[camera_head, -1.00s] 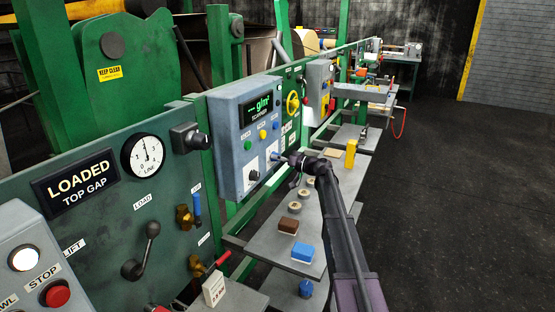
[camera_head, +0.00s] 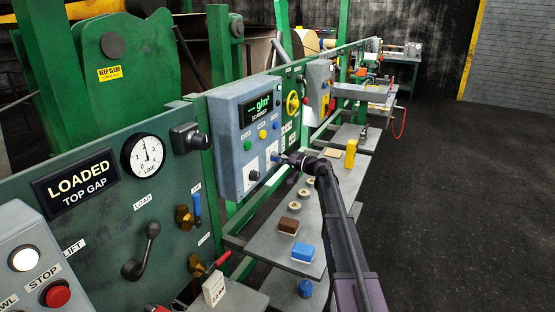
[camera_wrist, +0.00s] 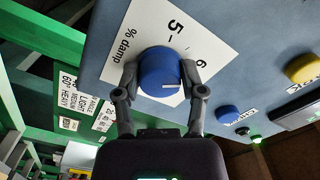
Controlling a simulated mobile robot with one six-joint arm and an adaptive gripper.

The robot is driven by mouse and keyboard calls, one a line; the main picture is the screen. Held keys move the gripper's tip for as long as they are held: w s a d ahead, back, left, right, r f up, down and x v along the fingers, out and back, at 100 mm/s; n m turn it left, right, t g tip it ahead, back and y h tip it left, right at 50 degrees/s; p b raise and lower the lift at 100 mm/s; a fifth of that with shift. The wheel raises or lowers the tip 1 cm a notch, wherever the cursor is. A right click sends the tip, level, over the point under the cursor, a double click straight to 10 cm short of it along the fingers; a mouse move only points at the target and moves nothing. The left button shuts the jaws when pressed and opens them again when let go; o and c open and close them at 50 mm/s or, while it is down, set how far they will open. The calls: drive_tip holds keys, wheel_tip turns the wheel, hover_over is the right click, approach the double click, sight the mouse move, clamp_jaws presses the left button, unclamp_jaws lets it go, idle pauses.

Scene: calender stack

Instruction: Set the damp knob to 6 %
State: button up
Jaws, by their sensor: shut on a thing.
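The damp knob (camera_wrist: 158,68) is a round blue knob with a white pointer line, on a white "% damp" plate (camera_wrist: 133,62) in the wrist view. The numbers 5 and 6 show on the plate, above and to the upper right of the knob. The pointer line lies toward the picture's right, near the right finger. My gripper (camera_wrist: 160,82) has one finger on each side of the knob and is shut on it. In the head view my gripper (camera_head: 281,158) meets the lower right of the grey scanner box (camera_head: 228,130); the knob is mostly hidden there.
A blue button (camera_wrist: 228,114) and a yellow button (camera_wrist: 302,69) stand right of the knob in the wrist view. Below the box, a grey shelf (camera_head: 265,238) holds a brown block (camera_head: 289,224), a blue block (camera_head: 303,252) and rolls. Open floor lies to the right.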

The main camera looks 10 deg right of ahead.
drive_tip(key=o, duration=1.1)
drive_tip(key=shift+o, duration=0.2)
drive_tip(key=shift+s+d, duration=0.1)
drive_tip(key=v, duration=1.1)
drive_tip(key=shift+s+d, duration=0.2)
drive_tip(key=shift+d, duration=0.15)
